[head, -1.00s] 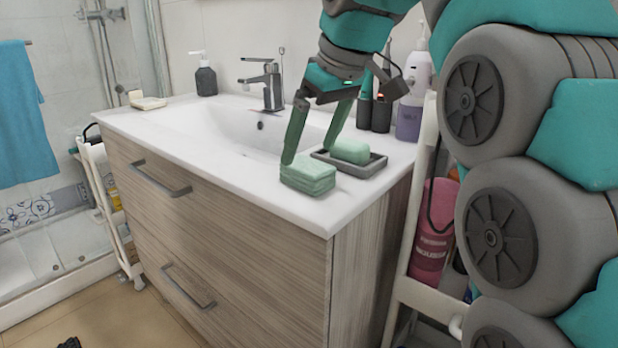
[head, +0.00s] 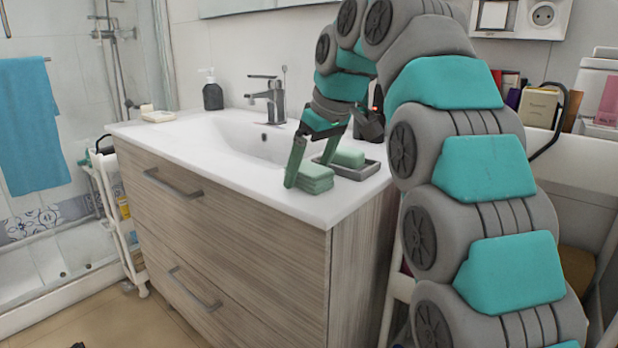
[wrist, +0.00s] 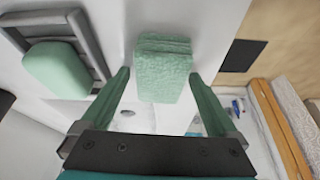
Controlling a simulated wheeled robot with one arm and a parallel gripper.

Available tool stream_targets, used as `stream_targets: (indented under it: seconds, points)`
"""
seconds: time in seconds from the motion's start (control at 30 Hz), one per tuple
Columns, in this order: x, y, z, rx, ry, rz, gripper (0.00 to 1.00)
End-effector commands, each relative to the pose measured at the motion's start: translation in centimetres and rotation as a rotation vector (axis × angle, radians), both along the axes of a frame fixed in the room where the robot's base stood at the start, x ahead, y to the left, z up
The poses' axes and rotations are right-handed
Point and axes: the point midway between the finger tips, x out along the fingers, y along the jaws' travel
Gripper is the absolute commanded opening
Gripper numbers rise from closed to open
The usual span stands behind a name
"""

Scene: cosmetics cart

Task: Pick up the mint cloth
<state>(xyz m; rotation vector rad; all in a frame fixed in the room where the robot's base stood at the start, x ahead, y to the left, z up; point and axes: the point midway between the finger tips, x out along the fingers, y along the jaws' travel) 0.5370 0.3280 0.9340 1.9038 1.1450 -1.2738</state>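The mint cloth (head: 316,180) is a folded stack on the white countertop near the front right edge of the sink. It also shows in the wrist view (wrist: 163,75), top centre. My gripper (head: 307,174) reaches down at the cloth with green fingers apart. In the wrist view the open fingers (wrist: 160,77) stand either side of the cloth's near part, with a visible gap on each side. In the head view one finger stands at the cloth's left side; the other is behind it, its tip partly hidden.
A mint soap bar (head: 349,158) lies in a dark grey dish (head: 370,170) just behind the cloth. The faucet (head: 268,98) and a dark pump bottle (head: 212,95) stand farther back. The counter left of the cloth is clear.

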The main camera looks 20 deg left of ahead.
Motion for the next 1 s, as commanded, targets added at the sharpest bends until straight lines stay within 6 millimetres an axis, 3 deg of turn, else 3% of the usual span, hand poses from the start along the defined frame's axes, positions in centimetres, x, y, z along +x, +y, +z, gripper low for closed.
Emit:
stream_targets:
  seconds: [0.07, 0.67, 1.0]
  points:
    - [0.00, -0.01, 0.02, 0.000, 0.000, 0.000, 0.84]
    - [-0.02, -0.01, 0.04, 0.001, 0.000, 0.000, 0.17]
    - [-0.22, -0.11, 0.22, 0.000, -0.001, 0.000, 0.15]
